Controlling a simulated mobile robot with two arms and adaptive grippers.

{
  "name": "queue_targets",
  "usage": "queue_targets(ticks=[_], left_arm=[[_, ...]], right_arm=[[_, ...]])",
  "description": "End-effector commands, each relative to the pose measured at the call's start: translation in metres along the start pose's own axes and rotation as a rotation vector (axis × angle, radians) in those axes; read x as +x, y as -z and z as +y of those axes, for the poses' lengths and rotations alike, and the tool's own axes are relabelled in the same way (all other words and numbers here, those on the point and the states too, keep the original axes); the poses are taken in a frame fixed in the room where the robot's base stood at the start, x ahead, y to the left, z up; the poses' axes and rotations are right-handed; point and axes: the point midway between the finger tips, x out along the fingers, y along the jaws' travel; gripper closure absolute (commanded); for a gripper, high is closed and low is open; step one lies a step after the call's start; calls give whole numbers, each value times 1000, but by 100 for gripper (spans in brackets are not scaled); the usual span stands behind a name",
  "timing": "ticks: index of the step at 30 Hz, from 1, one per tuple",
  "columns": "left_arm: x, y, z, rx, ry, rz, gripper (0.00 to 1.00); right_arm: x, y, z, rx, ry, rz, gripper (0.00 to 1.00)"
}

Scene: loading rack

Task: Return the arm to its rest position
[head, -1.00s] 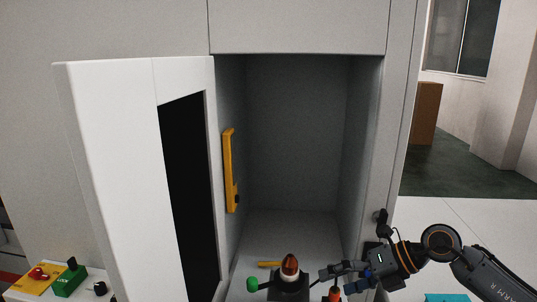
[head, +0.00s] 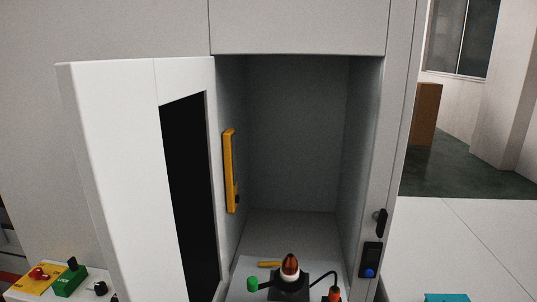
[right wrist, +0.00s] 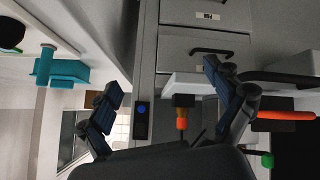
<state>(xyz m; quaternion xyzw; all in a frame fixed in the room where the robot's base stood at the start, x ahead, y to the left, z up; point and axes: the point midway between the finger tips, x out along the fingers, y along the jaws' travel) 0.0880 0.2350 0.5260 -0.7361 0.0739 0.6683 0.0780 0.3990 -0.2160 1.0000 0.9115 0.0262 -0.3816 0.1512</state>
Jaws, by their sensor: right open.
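My right arm and gripper are out of the head view. In the right wrist view my right gripper (right wrist: 163,85) is open, with its two dark fingers spread and nothing between the tips. Beyond the fingers are a dark panel with a blue button (right wrist: 141,108) and an orange-tipped part (right wrist: 181,123). My left gripper is in neither view.
A cabinet (head: 297,130) stands open, its white door (head: 110,170) swung left. A teal object (head: 446,298) lies right.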

Motion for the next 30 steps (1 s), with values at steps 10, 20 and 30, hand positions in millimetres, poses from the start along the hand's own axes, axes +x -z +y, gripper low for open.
queue_targets(ticks=[10,20,30], left_arm=[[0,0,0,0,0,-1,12],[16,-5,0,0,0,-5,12],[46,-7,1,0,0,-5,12]], right_arm=[[-51,-109,-40,112,171,-398,8],[15,-170,-68,113,202,-480,8],[128,-293,-115,99,217,-537,8]])
